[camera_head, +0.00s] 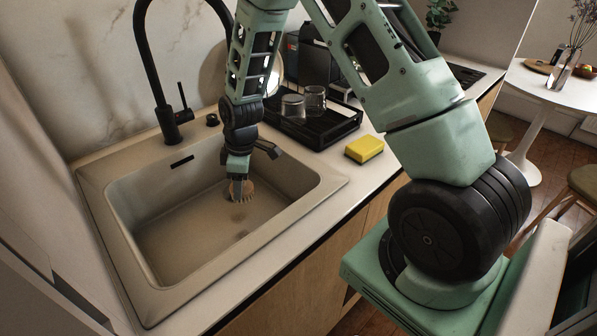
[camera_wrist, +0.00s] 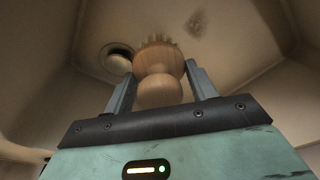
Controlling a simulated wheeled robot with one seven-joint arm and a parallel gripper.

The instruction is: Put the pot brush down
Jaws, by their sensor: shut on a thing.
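The pot brush (camera_head: 242,189) is a small wooden brush with a round knob and a ring of bristles. It is in my gripper (camera_head: 238,178), which points down into the sink (camera_head: 190,215). In the wrist view the brush (camera_wrist: 158,80) sits between the two fingers of my gripper (camera_wrist: 158,88), knob toward the palm and bristles away from it. The fingers are shut on the knob. The sink floor (camera_wrist: 225,50) lies beyond the bristles. I cannot tell whether the bristles touch it.
A black faucet (camera_head: 148,60) rises behind the sink. A black dish rack (camera_head: 318,128) with glasses (camera_head: 293,106) stands at the right. A yellow sponge (camera_head: 364,149) lies on the counter. The sink's near part is empty. The drain (camera_wrist: 117,58) shows beside the brush.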

